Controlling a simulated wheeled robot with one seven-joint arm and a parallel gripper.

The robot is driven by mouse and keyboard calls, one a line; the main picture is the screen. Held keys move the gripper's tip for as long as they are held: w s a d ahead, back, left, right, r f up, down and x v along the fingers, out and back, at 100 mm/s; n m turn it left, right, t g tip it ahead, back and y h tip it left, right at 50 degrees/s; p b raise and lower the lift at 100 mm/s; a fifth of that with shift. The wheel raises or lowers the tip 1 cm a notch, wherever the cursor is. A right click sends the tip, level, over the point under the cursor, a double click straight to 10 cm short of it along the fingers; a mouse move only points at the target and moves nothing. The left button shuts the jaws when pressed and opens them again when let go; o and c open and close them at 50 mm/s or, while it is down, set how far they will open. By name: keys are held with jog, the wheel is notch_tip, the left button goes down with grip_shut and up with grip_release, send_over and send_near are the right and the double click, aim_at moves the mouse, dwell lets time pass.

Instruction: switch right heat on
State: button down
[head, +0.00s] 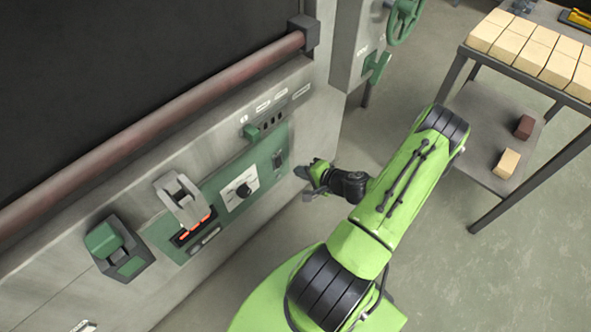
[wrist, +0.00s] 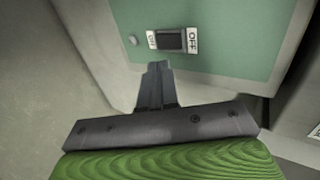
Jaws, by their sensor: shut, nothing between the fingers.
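A dark rocker switch (head: 278,158) sits at the right end of the green control panel (head: 212,192) on the grey machine front. In the wrist view the rocker (wrist: 170,41) lies just beyond my fingertips, with a large OFF label to its right and a smaller label, hard to read, to its left. I cannot tell which way the rocker is tipped. My gripper (head: 302,172) is shut and empty, pointing at the panel near this switch. In the wrist view its closed fingers (wrist: 158,68) show a little below the rocker, apparently apart from it.
Left of the switch are a black knob (head: 243,190) on a white plate, a grey lever (head: 180,201) over orange lights, and a green-capped box (head: 118,248). A reddish bar (head: 160,130) runs above. A table with pale bricks (head: 535,48) stands right. Floor between is clear.

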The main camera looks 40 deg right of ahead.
jog(key=v, duration=0.6)
jog(key=shift+r+p, duration=0.15)
jog(key=shift+p, duration=0.3)
jog(key=shift+a, duration=0.1)
jog(key=w+a+r+n+g+y+p, duration=0.15)
jog(key=a+r+n+g, duration=0.25)
jog(key=a+r+n, duration=0.4)
jog(key=w+a+r+n+g+y+p, duration=0.1)
jog(key=w+a+r+n+g+p, duration=0.15)
jog(key=a+r+n, duration=0.6)
jog(key=s+a+r+h, duration=0.1)
jog(key=s+a+r, duration=0.1)
jog(key=s+r, duration=0.2)
jog(key=s+a+r+h+p, duration=0.1)
jog(key=s+a+r, duration=0.2)
jog(key=r, duration=0.5)
jog(key=s+a+r+n+h+p, duration=0.1)
jog(key=s+a+r, duration=0.2)
jog(key=r, duration=0.3)
jog(key=shift+s+r, duration=0.35)
jog(key=shift+s, duration=0.55)
jog(key=shift+t, duration=0.25)
